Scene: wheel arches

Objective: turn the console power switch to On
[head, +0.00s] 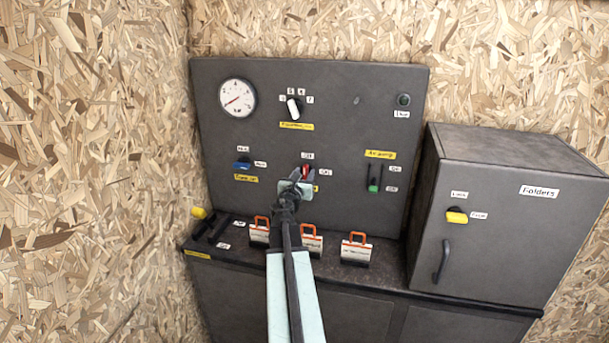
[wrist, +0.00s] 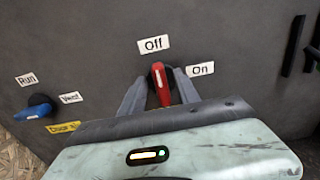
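The power switch is a red knob (wrist: 160,88) with a white line, below an "Off" label (wrist: 154,44) and left of an "On" label (wrist: 201,69). Its white line points up toward Off. My gripper (wrist: 162,75) has one finger on each side of the knob, with a small gap visible on the right. Whether the left finger touches the knob is hard to tell. In the head view my gripper (head: 302,174) is at the console panel (head: 340,110) and hides most of the red knob.
A blue knob (head: 242,164) is to the left and a green slider switch (head: 373,184) to the right. A white-pointer selector (head: 294,108) is above. Orange-handled padlock-like blocks (head: 355,250) stand on the ledge below. A grey cabinet (head: 500,200) stands at right.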

